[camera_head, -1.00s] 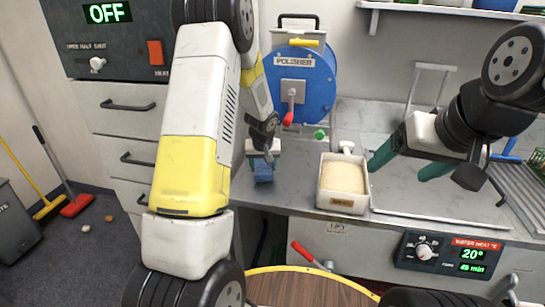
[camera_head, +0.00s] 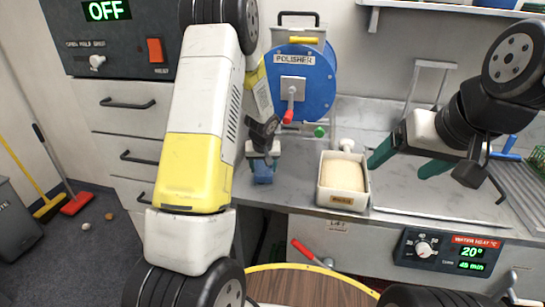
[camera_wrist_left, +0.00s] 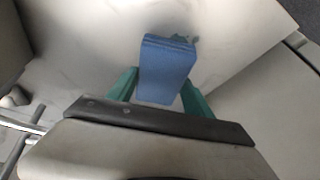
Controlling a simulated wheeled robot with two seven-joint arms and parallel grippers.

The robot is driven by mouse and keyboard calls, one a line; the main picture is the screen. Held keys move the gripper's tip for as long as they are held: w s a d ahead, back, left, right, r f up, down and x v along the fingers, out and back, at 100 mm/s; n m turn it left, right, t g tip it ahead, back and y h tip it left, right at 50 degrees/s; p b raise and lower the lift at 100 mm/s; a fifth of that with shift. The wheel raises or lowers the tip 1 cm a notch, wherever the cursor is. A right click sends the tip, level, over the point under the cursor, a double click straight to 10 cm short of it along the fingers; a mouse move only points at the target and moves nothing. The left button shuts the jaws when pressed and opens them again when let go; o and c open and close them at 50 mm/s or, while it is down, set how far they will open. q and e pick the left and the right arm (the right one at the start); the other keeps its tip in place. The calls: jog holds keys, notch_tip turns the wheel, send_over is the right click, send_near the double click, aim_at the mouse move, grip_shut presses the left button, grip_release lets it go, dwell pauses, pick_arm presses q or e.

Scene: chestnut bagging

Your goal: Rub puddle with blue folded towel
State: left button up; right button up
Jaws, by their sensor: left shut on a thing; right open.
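The blue folded towel (camera_head: 263,172) is in my left gripper (camera_head: 262,160), low over the grey counter in front of the polisher. In the left wrist view the towel (camera_wrist_left: 165,68) stands out between the green fingers of my left gripper (camera_wrist_left: 165,88). A small dark patch, perhaps the puddle (camera_wrist_left: 183,40), shows on the pale surface just beyond the towel; the towel hides part of that spot. I cannot tell whether the towel touches the counter. My right gripper (camera_head: 402,162) is open and empty, above the counter beside the white bin.
A white bin (camera_head: 342,199) with pale contents stands at the counter's front edge. The blue polisher (camera_head: 307,82) stands behind the towel. A metal tray (camera_head: 440,205) lies right of the bin. A red-handled lever (camera_head: 303,250) sticks out below the counter, above a round wooden top (camera_head: 310,288).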

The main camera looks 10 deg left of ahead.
aim_at(261, 173)
pick_arm(q)
jog(key=shift+f, duration=0.2)
jog(key=shift+s+r, duration=0.15)
jog(key=shift+s, duration=1.5)
jog(key=shift+s+a, duration=0.15)
jog(key=shift+s, duration=1.9)
jog(key=shift+w, duration=3.7)
jog(key=shift+r, duration=3)
